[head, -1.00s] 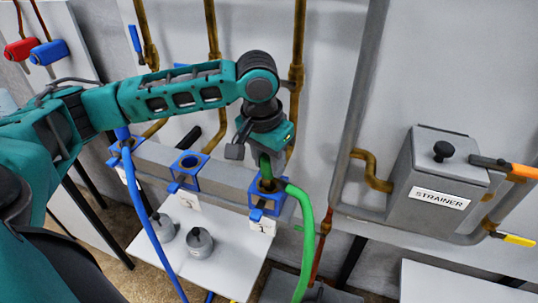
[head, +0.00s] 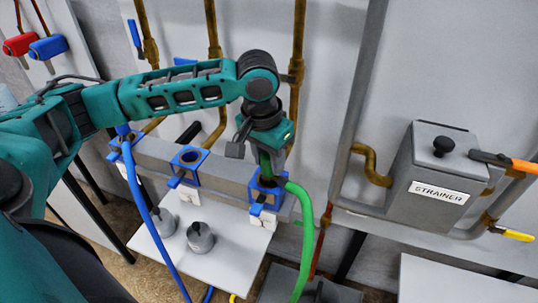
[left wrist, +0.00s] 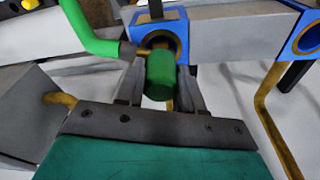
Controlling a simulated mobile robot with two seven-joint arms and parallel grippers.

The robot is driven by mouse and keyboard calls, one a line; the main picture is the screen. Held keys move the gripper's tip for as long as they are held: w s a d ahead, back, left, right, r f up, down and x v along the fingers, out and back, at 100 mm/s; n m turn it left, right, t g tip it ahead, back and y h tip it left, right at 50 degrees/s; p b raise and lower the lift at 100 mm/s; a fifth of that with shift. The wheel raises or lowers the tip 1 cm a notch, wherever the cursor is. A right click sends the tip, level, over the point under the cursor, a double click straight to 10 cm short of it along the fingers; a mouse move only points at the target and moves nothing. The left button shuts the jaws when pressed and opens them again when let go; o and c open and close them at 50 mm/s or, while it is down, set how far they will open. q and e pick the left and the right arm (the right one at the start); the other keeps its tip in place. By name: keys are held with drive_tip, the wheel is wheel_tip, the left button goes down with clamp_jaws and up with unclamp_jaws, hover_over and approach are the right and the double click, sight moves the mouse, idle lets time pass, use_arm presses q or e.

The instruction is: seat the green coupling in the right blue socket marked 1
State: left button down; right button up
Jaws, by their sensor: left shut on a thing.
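My left gripper (head: 266,147) is shut on the green coupling (head: 265,163), just above the right blue socket (head: 267,205). In the left wrist view the coupling (left wrist: 160,76) is a green cylinder between the two grey fingers (left wrist: 160,92). The blue ring of the right socket (left wrist: 180,27) shows just beyond it, with part of its opening in view. The coupling looks a little to the near side of that opening. Its lower end is hidden, so I cannot tell whether it enters the socket. A green hose (head: 305,240) runs from it. My right gripper is not in view.
The middle blue socket (head: 188,160) is empty. A blue hose (head: 140,200) hangs from the left socket. Grey weight-like pieces (head: 200,237) stand on a white shelf (head: 225,270) below. Brown pipes (head: 297,50) rise behind, and a grey strainer box (head: 432,175) is at right.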

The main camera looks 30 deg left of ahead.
use_arm(q)
drive_tip(key=shift+f, duration=0.1)
drive_tip(key=c, duration=0.6)
unclamp_jaws()
drive_tip(key=shift+c, duration=0.2)
wheel_tip(320, 180, up, 13)
drive_tip(key=s, duration=0.2)
drive_tip(key=shift+f, duration=0.15)
